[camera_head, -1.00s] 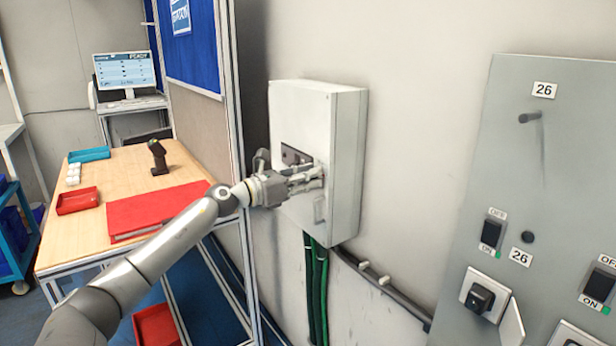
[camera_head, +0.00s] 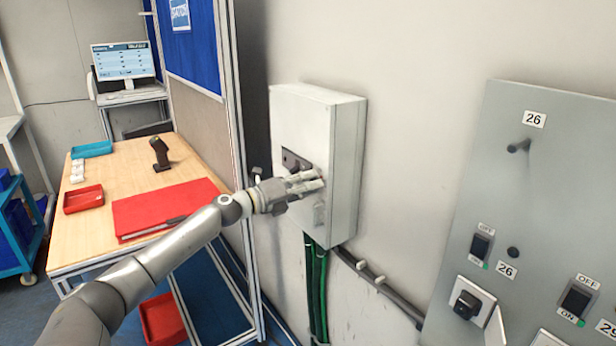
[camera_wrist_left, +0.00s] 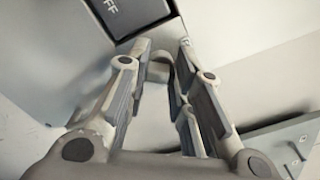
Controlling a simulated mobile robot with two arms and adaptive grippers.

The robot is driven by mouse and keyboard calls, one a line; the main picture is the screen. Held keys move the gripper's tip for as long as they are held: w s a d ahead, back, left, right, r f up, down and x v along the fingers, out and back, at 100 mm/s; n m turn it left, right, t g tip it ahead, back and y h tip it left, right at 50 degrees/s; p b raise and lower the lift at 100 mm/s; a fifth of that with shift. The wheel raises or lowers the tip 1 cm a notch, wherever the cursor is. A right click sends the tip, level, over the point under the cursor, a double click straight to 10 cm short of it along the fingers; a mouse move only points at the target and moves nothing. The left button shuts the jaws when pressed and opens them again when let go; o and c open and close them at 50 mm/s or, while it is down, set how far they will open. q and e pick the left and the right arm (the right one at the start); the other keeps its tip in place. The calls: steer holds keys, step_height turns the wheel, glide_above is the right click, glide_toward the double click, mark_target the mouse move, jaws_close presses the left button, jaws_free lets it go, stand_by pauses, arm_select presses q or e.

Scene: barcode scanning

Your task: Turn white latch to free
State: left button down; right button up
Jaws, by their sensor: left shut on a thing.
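A white wall box (camera_head: 343,170) hangs on the wall in the head view, with a dark panel (camera_head: 291,160) on its front. My left gripper (camera_head: 318,180) reaches its front from the left, fingers pointing right. In the left wrist view, the left gripper (camera_wrist_left: 163,55) is shut on a small pale piece, which looks like the white latch (camera_wrist_left: 158,72). A dark switch (camera_wrist_left: 135,12) marked OFF lies just beyond the fingertips. In the head view the fingers hide the latch, so its exact angle cannot be told. My right gripper is not in view.
Green cables (camera_head: 317,285) run down below the box. A grey switch panel (camera_head: 560,180) stands to the right. A wooden table (camera_head: 130,170) at left bears a red folder (camera_head: 165,205), trays and a black scanner (camera_head: 160,153).

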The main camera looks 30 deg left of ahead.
arm_select(q)
steer(key=n+p, duration=0.5)
steer(key=n, duration=0.2)
steer(key=shift+a+r, duration=0.1)
steer(key=shift+n, duration=0.4)
steer(key=c, duration=1.3)
jaws_free()
steer(key=shift+o, duration=0.2)
